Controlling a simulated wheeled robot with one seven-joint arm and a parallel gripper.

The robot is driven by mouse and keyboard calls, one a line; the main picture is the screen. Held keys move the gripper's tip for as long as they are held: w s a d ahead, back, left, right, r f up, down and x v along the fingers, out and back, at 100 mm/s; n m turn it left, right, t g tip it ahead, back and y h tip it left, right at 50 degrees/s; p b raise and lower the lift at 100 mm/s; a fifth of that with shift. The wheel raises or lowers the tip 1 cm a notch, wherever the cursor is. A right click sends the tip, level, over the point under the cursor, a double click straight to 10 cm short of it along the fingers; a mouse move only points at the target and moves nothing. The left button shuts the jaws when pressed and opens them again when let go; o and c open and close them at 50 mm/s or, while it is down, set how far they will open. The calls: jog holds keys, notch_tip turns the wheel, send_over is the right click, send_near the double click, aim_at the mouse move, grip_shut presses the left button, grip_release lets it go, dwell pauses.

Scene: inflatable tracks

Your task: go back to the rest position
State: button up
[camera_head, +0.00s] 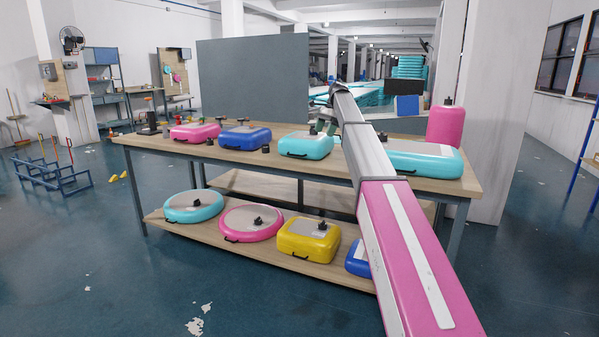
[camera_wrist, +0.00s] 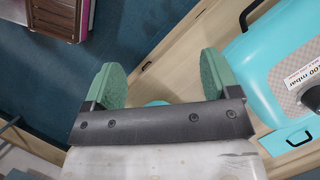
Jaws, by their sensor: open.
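My gripper (camera_wrist: 158,80) shows in the wrist view with its two green finger pads apart and nothing between them. In the head view my grey and pink arm reaches forward over the table, and the gripper end (camera_head: 322,122) is small and partly hidden near the turquoise inflatable block (camera_head: 306,145). In the wrist view a turquoise inflatable (camera_wrist: 285,60) with a grey top and black valve lies to the right of the fingers, apart from them.
The wooden table (camera_head: 215,150) carries pink (camera_head: 195,132), blue (camera_head: 245,138) and turquoise (camera_head: 425,160) inflatables and a pink cylinder (camera_head: 446,125). Its lower shelf (camera_head: 180,228) holds several more. A grey panel (camera_head: 253,80) stands behind. Floor at the left front is clear.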

jog(key=s+d+f+n+h, duration=0.1)
jog(key=s+f+n, duration=0.1)
jog(key=s+f, duration=0.65)
jog(key=s+d+f+n+t, duration=0.15)
jog(key=s+f, duration=0.45)
jog(key=f, duration=0.6)
jog(key=s+d+f+n+g+h, duration=0.1)
jog(key=s+f+n, duration=0.1)
jog(key=s+f, duration=0.7)
jog(key=s+d+f+n+h, duration=0.1)
jog(key=s+d+f+n, duration=0.1)
jog(key=s+f, duration=0.6)
jog(key=s+d+f+n+t, duration=0.1)
jog(key=s+f+n, duration=0.3)
jog(key=s+f, duration=0.5)
jog(key=s+d, duration=0.1)
jog(key=s, duration=0.5)
jog(key=shift+s+d+f+h, duration=0.25)
jog(key=shift+h, duration=0.15)
